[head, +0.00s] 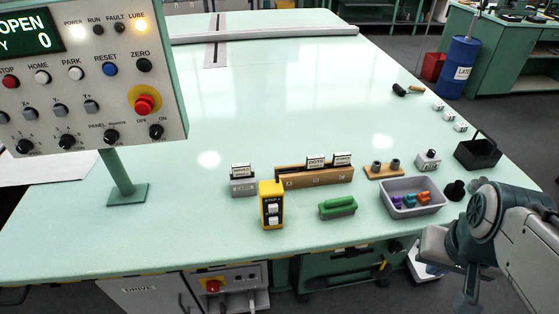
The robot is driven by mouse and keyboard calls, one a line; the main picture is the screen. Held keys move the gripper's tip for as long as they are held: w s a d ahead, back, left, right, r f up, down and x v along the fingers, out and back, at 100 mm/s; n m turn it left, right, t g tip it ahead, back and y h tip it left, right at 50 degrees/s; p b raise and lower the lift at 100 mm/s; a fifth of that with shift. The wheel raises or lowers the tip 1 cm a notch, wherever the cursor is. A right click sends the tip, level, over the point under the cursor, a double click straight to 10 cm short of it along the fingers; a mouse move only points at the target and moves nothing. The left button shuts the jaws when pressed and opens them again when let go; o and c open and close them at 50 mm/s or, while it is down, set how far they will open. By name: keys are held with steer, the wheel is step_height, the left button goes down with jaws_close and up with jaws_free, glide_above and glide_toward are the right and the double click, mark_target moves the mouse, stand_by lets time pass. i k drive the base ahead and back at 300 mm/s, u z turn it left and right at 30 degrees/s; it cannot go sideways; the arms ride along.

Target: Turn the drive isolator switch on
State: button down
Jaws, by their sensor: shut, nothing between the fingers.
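A red rotary knob (213,286) sits on a light panel under the table's front edge, right of a grey cabinet door labelled DRIVE (140,289). It looks like the drive isolator switch, but its label and exact position are too small to read. My gripper (466,298) is at the lower right, pointing down in front of the table's front right edge. It is shut and empty, well to the right of the red knob and apart from it. My arm partly hides its fingers.
A control console (85,75) with knobs and a red stop button stands at the left. On the table (240,130) are a yellow pendant (271,205), a green-handled brush (338,207), a grey tray (412,198) and a black bin (478,152). The table's middle is clear.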

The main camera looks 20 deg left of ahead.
mark_target(212, 286)
steer(key=u, duration=1.85)
